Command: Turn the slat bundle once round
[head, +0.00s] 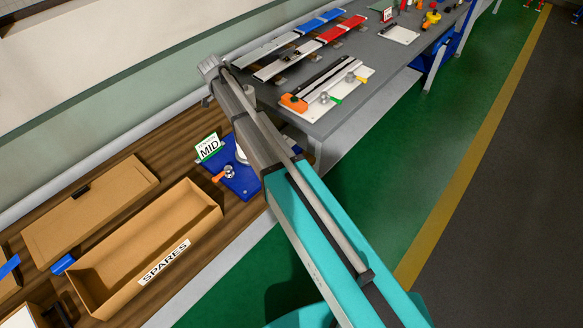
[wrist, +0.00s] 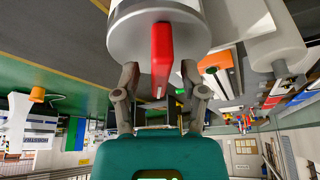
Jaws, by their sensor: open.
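Silver slats (head: 266,49) lie on the grey bench in the head view, with small dark parts on them; I cannot tell whether they are the bundle. In the wrist view, which looks upside down, my gripper (wrist: 160,72) is open. A red bar (wrist: 162,48) shows between its fingers, in front of a large pale grey round body (wrist: 190,32). I cannot tell whether the fingers touch the bar. In the head view my gripper is not visible. A blue plate (head: 240,182) there carries an orange-handled clamp and a partly hidden white round part.
A white fixture board (head: 357,76) with an orange block (head: 293,103) sits on the grey bench. A MID sign (head: 208,148), a SPARES box (head: 110,270) and a cardboard lid (head: 92,207) are on the wooden bench. Green floor is clear.

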